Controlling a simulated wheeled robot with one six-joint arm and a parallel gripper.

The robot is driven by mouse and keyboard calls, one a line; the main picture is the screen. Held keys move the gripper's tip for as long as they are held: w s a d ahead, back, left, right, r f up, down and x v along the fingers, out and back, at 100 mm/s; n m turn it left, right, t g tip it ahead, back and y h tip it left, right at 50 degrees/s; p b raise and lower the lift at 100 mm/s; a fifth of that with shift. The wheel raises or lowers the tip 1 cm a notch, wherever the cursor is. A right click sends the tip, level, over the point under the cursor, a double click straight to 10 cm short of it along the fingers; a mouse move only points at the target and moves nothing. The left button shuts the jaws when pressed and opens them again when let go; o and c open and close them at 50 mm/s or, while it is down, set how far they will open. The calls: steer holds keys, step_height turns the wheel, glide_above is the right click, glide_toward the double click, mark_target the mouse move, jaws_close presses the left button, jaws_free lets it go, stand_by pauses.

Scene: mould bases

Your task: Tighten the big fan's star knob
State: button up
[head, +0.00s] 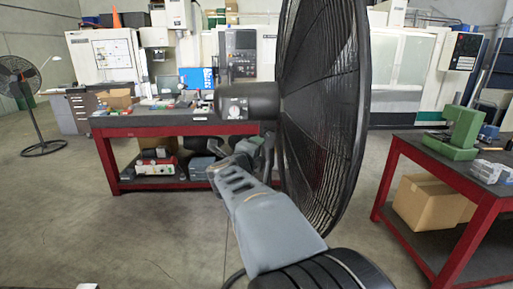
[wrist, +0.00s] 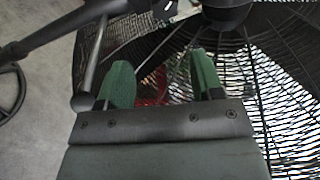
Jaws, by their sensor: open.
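The big fan (head: 322,105) stands in front of me in the head view, its black round cage seen nearly edge-on. Its dark motor housing (head: 262,99) points left and has a pale control plate on its end. My gripper (wrist: 161,60) is open, with two green fingers apart and nothing seen between them. In the head view it is at the fan's near side below the housing, partly hidden by my arm. In the wrist view the cage (wrist: 285,95) fills the right side, and a grey rod (wrist: 92,70) lies left of the fingers. I cannot make out the star knob clearly.
A red workbench (head: 108,160) with tools and boxes stands behind the fan. Another red bench (head: 400,150) at the right holds a green block (head: 458,135), with a cardboard box (head: 425,203) below. A smaller fan (head: 20,80) stands far left.

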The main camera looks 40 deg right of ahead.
mark_target(268, 137)
steer(key=f+n, duration=0.1)
steer(key=f+n+h, duration=0.1)
steer(key=n, duration=0.1)
steer(key=d+f+n+p, duration=0.1)
steer(key=f+n, duration=0.1)
steer(key=shift+s+d+f+h, duration=0.1)
steer(key=shift+s+h, duration=0.2)
steer(key=shift+s, duration=0.05)
steer(key=w+d+r+n+t+p, duration=0.1)
steer(key=w+d, duration=0.1)
steer(key=d, duration=0.1)
steer(key=w+d+r+n+p, duration=0.1)
steer(key=w+d, duration=0.1)
steer(key=d, duration=0.2)
steer(key=w+d+r+n+t+p, duration=0.1)
steer(key=w+d+p, duration=0.1)
steer(key=d, duration=0.1)
steer(key=shift+w+d+r+n+t+h, duration=0.15)
steer(key=shift+w+d+n+t+h, duration=0.15)
steer(key=shift+w+n+h, duration=0.1)
steer(key=c, duration=0.7)
